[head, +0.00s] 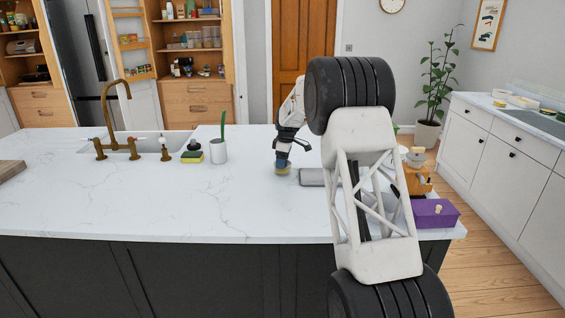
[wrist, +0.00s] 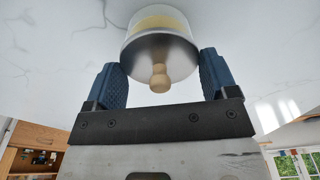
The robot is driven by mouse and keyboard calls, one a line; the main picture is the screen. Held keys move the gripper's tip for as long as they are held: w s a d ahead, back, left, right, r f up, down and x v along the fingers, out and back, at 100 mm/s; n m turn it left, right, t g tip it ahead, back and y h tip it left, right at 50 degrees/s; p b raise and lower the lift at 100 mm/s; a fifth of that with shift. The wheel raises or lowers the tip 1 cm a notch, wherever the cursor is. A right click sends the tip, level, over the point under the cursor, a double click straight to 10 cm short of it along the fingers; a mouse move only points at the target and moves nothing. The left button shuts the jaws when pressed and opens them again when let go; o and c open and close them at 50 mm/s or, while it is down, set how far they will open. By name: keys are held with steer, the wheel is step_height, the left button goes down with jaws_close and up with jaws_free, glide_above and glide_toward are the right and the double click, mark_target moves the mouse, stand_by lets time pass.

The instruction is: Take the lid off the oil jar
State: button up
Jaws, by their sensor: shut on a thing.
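The oil jar (wrist: 160,22) is a clear round vessel with yellow oil, standing on the white marble counter. Its lid (wrist: 145,58) is a grey metal disc with a pale wooden knob (wrist: 159,78), and it sits on the jar in the wrist view. My gripper (wrist: 162,65) has its blue fingers on opposite sides of the lid, shut on it, with the knob between them. In the head view my gripper (head: 283,158) reaches down over the small jar (head: 282,168), which is partly hidden there.
A purple box (head: 435,213) and a wooden item (head: 418,180) stand near the right counter edge. A pot (head: 218,151), sponge (head: 192,157) and brass tap (head: 118,150) are left. The counter's left front (head: 150,205) is clear.

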steer(key=shift+r, duration=1.6)
steer(key=shift+s+r, duration=0.15)
steer(key=shift+s, duration=0.05)
steer(key=s+d+r, duration=0.1)
steer(key=s+d, duration=0.1)
steer(key=s, duration=1.3)
steer(key=shift+s+d+r, duration=0.15)
steer(key=shift+s+d, duration=0.05)
steer(key=shift+d, duration=0.1)
steer(key=shift+m, duration=0.4)
steer(key=s+f, duration=0.1)
steer(key=s, duration=0.2)
steer(key=s+a+f, duration=0.1)
steer(key=s, duration=0.3)
steer(key=s+f, duration=0.1)
steer(key=s, duration=0.3)
steer(key=shift+s+a+f, duration=0.15)
steer(key=shift+s+a, duration=0.05)
steer(key=shift+a, duration=0.2)
steer(key=shift+w+a+f, duration=0.25)
steer(key=shift+w+a, duration=0.25)
steer(key=shift+w, duration=2)
steer(key=shift+w+a+f, duration=0.25)
steer(key=shift+w+a, duration=0.3)
steer(key=shift+w, duration=1.9)
steer(key=shift+w+a+f, duration=0.25)
steer(key=shift+w+a, duration=0.25)
steer(key=shift+w, duration=2)
